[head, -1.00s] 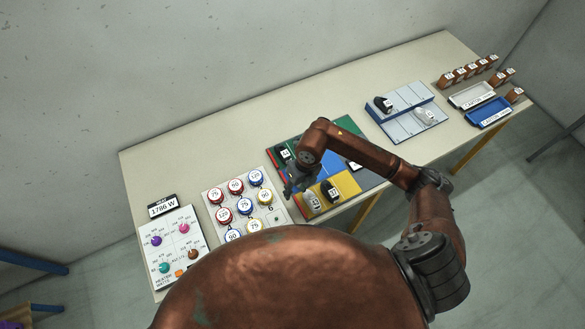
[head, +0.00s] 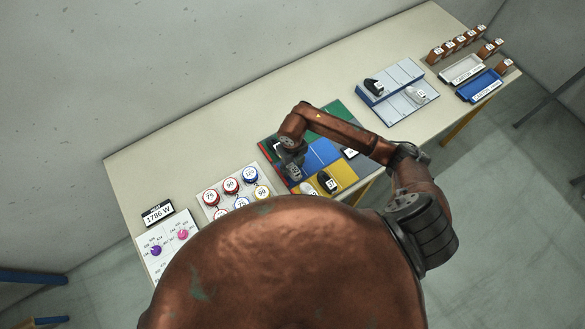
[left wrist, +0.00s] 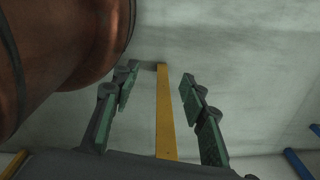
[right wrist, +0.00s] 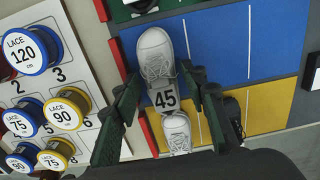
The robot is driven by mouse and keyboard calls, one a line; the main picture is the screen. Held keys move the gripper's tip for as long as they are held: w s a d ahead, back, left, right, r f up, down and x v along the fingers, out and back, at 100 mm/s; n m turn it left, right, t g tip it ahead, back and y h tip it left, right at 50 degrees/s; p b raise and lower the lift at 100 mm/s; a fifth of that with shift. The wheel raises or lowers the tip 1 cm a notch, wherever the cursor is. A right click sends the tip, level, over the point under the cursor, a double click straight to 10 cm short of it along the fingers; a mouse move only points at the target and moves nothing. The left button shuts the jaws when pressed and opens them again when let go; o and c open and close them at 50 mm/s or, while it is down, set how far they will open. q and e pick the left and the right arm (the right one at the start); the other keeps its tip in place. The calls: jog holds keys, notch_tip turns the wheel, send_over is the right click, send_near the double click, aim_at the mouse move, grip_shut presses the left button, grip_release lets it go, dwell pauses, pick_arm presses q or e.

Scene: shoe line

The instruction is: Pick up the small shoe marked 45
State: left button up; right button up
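The white shoe with the 45 tag (right wrist: 155,52) lies in the right wrist view, toe upward, on the blue section of the coloured board (head: 322,153). Its tag shows at the heel end. My right gripper (right wrist: 163,84) is open, with a finger on either side of the shoe's heel and tag; contact cannot be told. In the head view my right gripper (head: 291,163) is over the board's left part and hides the shoe. My left gripper (left wrist: 150,85) is open and empty in the left wrist view, facing a wall or floor and a yellow bar.
Another white shoe (right wrist: 177,130) lies just below on yellow, with a black shoe (right wrist: 232,112) to its right. A lace-spool board (head: 228,190) stands left of the coloured board. A grey rack (head: 397,92) with two shoes and trays (head: 480,86) stand further right.

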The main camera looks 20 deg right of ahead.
jog(key=shift+s+f, duration=0.1)
jog(key=shift+f, duration=0.55)
jog(key=shift+c, duration=1.4)
jog(key=c, duration=0.5)
jog(key=shift+c, duration=0.8)
pick_arm(q)
jog(key=shift+w+r, duration=0.15)
jog(key=shift+w, duration=0.6)
pick_arm(e)
jog(key=shift+r, duration=0.2)
